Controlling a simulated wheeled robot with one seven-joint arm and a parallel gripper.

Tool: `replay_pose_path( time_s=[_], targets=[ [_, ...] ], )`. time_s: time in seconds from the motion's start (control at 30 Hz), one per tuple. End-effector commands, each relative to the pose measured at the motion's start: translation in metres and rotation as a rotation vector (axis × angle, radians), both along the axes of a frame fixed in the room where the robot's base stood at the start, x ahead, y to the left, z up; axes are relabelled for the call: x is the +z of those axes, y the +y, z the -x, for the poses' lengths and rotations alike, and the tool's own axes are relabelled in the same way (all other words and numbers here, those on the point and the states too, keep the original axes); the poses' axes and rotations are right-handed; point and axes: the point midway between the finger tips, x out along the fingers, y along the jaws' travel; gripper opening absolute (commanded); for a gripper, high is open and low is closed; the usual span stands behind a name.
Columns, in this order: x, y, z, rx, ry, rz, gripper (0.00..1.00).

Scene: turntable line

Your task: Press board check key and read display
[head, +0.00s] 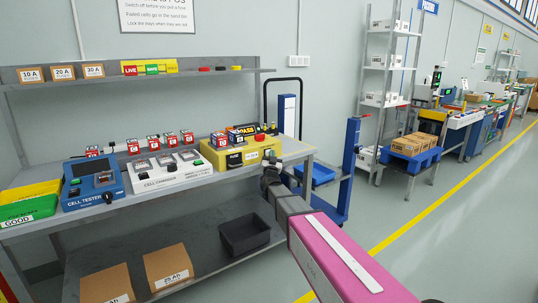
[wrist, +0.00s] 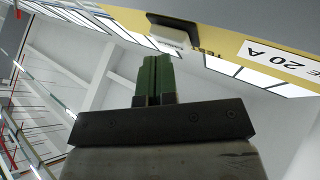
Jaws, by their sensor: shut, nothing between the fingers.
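My gripper (head: 268,168) is at the right front corner of the yellow box (head: 226,158) on the bench in the head view. Beyond the fingertips is a yellow face (wrist: 225,42) with a white "20 A" label (wrist: 280,62) and a dark part with a pale plate (wrist: 170,30). I cannot tell which part is the check key, and no display reading is legible.
A white cell charger (head: 168,175) and a blue cell tester (head: 92,185) stand left on the bench. Green and yellow bins (head: 28,208) are at far left. A black crate (head: 244,235) and cartons (head: 168,265) sit on the lower shelf.

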Motion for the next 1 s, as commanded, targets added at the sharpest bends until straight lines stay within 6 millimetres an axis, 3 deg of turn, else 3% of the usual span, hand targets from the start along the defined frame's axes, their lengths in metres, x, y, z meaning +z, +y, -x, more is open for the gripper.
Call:
replay_pose_path(
  time_s=[0.57, 1.0],
  targets=[
    [0.0, -0.006, 0.01, 0.0, 0.0, 0.0, 0.0],
    [0.0, -0.026, 0.038, -0.001, 0.0, 0.0, 0.0]
  ],
)
